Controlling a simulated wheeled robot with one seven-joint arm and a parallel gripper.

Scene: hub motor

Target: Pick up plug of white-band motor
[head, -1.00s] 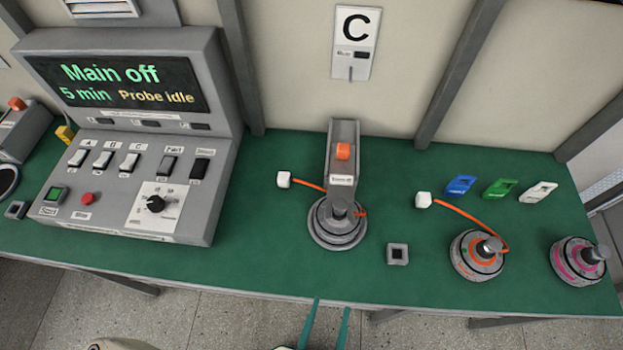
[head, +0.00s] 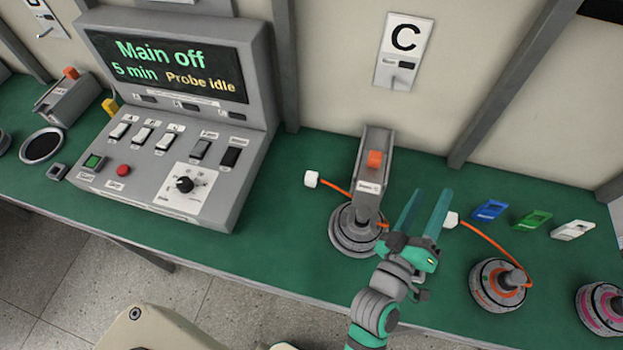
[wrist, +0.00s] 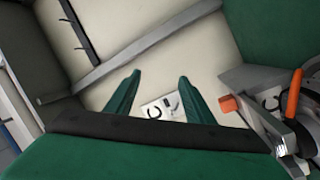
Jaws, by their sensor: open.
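The motor with the pale grey-white band (head: 352,236) sits at the table's front, below the grey stand. An orange cable (head: 337,187) runs from behind the stand to a white plug (head: 311,179), which lies on the green table left of the stand. My gripper (head: 431,192) is open and empty, to the right of this stand and well right of that plug. Its right finger partly covers a second white plug (head: 452,219), whose cable runs to the orange-band motor (head: 498,284). The wrist view shows both spread fingers (wrist: 159,80) and no plug that I can make out.
The grey stand with an orange switch (head: 374,160) rises close left of my gripper. The control console (head: 185,150) stands at left. Blue, green and white tags (head: 533,220) and a pink-band motor (head: 601,306) are at right. A C sign (head: 403,42) hangs on the wall.

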